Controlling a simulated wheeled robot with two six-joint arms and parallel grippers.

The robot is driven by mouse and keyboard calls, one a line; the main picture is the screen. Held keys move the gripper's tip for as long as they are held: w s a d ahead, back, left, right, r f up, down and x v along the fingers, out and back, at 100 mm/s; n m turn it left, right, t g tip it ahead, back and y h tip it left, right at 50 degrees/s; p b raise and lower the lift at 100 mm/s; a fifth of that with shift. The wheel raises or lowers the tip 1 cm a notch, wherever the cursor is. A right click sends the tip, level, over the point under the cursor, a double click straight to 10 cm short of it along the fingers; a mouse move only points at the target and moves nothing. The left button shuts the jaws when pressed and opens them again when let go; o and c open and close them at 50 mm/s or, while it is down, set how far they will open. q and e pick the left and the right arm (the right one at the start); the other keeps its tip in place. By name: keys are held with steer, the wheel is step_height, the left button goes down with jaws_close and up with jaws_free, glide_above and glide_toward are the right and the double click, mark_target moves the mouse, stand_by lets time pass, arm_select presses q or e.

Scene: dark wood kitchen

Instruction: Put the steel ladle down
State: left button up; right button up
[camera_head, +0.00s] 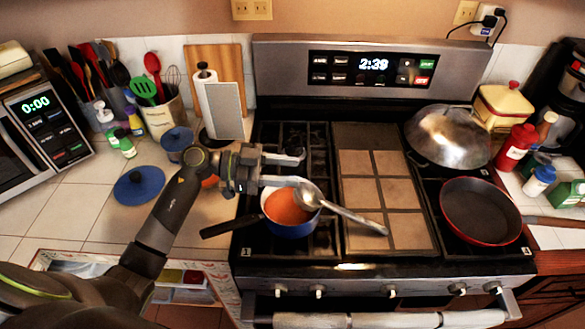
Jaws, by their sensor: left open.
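The steel ladle (345,212) has its bowl over the right side of a blue saucepan (290,230), and its handle reaches down to the right over the tiled panel. I cannot tell whether the handle touches the tiles. The saucepan holds orange-red soup (286,207) and stands on the left front burner, its black handle pointing left. My left gripper (297,170) is open and empty, just above and behind the pan and close to the ladle's bowl. One finger is near the pan's back rim. My right gripper is not in view.
The tiled panel (375,190) in the middle of the stove is mostly clear. A red frying pan (481,211) and a domed steel lid (447,136) sit at right. A blue lid (138,185) and utensil crock (163,117) are on the left counter.

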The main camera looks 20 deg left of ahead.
arm_select(q)
steer(key=f+p+v, duration=0.1)
steer(key=v, duration=0.7)
steer(key=shift+a, duration=0.25)
steer(key=shift+r, duration=0.15)
